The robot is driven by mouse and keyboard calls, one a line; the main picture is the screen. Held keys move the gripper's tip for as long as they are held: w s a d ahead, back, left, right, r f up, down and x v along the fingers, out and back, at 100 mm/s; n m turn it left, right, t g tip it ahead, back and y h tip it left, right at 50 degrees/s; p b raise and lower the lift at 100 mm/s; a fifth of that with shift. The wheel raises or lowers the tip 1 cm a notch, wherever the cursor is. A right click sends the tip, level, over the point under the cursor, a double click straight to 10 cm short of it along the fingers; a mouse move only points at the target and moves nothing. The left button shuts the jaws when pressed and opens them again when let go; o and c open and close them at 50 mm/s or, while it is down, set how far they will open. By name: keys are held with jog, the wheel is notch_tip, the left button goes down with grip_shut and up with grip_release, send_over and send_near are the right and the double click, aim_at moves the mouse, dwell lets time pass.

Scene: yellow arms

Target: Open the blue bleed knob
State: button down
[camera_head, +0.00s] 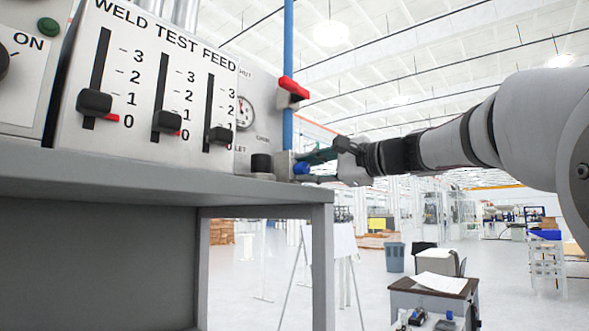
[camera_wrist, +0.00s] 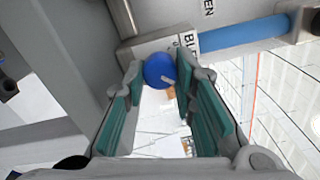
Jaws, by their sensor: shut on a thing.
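The far finger is partly hidden there.
A blue vertical pipe (camera_head: 288,60) with a red handle (camera_head: 293,89) rises above the block. A WELD TEST FEED panel (camera_head: 145,75) with three black sliders, a gauge (camera_head: 245,112) and a black knob (camera_head: 262,162) stand left on the grey bench (camera_head: 150,187).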

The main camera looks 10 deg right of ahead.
jog(key=shift+f, duration=0.1)
jog(key=c, duration=1.3)
grip_release()
